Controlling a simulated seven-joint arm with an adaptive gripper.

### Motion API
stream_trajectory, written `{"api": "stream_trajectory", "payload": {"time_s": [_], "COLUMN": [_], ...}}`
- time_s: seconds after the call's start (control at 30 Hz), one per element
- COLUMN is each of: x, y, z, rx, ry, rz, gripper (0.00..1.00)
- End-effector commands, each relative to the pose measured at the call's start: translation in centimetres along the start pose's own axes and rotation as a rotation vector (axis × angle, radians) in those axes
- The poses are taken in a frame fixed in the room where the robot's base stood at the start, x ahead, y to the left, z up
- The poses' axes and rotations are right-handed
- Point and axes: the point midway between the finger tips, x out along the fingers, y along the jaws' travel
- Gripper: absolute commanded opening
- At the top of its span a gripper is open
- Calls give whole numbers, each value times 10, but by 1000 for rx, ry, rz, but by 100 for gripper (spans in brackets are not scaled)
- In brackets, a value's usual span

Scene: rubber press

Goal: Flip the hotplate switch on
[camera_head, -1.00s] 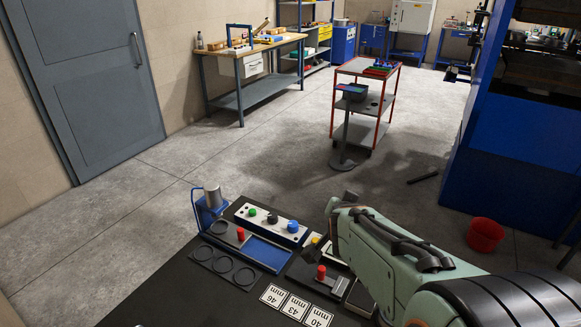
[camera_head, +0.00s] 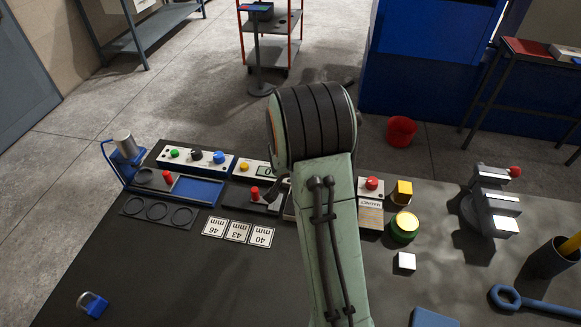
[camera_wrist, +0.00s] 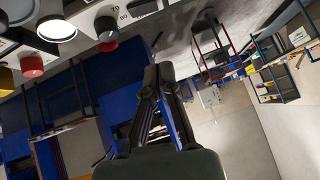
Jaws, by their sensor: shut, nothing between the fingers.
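My gripper (camera_wrist: 158,72) is shut and empty in the wrist view, apart from the controls there. In the head view my arm hides most of it, and only a dark part shows left of the arm. In the wrist view a numbered dial with a dark knob (camera_wrist: 106,26) and a red knob (camera_wrist: 32,65) show at the upper left. In the head view a panel with a red knob (camera_head: 372,184) stands just right of my arm. I cannot tell which control is the hotplate switch; the hotplate may be behind my arm.
A panel with green, black and blue knobs (camera_head: 196,163) lies at the bench's back left. A red-topped peg (camera_head: 254,192) is near my arm. The front left bench is mostly clear.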

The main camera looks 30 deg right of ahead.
Motion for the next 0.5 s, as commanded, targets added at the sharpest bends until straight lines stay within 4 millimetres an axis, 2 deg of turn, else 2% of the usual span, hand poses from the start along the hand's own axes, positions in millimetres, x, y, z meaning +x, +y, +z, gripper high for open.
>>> {"api": "stream_trajectory", "payload": {"time_s": [0.43,0.5], "x": [92,99], "y": [1,0], "z": [1,12], "rx": [0,-1], "ry": [-2,-5], "rz": [1,0], "gripper": [0,0]}}
